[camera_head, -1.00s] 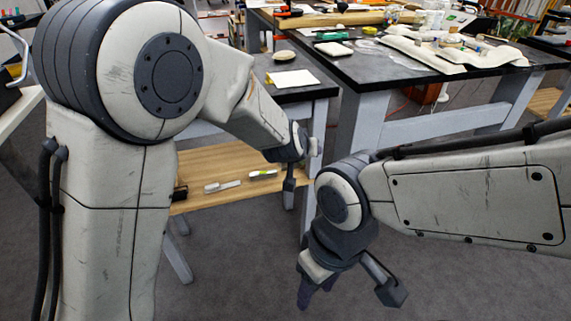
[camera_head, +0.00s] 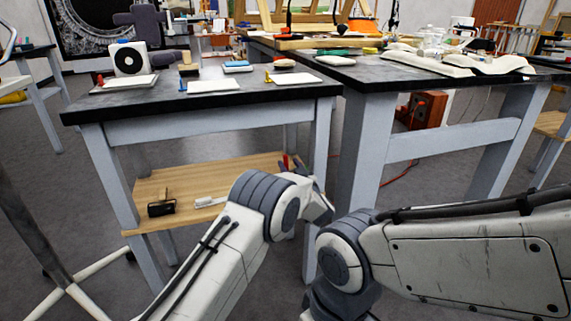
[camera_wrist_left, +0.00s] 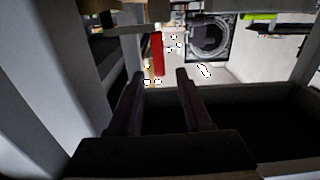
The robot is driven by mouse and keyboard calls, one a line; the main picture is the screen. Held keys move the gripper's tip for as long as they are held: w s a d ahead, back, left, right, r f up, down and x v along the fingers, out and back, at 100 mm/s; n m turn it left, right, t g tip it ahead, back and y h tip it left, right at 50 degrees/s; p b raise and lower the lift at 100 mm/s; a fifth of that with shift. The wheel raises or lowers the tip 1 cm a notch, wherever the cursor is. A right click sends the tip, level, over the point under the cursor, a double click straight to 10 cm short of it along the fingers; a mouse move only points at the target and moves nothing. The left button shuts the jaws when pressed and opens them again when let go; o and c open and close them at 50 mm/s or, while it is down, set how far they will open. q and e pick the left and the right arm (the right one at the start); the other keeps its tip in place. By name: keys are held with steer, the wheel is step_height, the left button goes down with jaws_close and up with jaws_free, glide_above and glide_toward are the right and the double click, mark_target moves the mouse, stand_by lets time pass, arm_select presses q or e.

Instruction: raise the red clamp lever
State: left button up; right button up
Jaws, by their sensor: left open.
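A narrow red bar (camera_wrist_left: 157,53), which looks like the clamp lever, hangs upright in the left wrist view, above and between the finger tips. A small red piece (camera_head: 285,161) shows at the right end of the wooden shelf in the head view; I cannot tell whether it is the same part. My left gripper (camera_head: 298,163) is beside it, small and partly hidden by its own wrist. In the left wrist view its two dark fingers (camera_wrist_left: 159,74) are apart, with nothing held between them. My right gripper is out of view below the picture.
The shelf (camera_head: 165,185) under the black-topped table (camera_head: 215,102) holds a dark-headed mallet (camera_head: 161,207) and a white tool (camera_head: 208,202). Table legs stand close around my left gripper. A second table (camera_head: 400,70) stands right. Grey floor is open in front.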

mark_target(286, 159)
arm_select(q)
steer(key=shift+b+x, duration=0.65)
steer(key=shift+x, duration=1.75)
jaws_close()
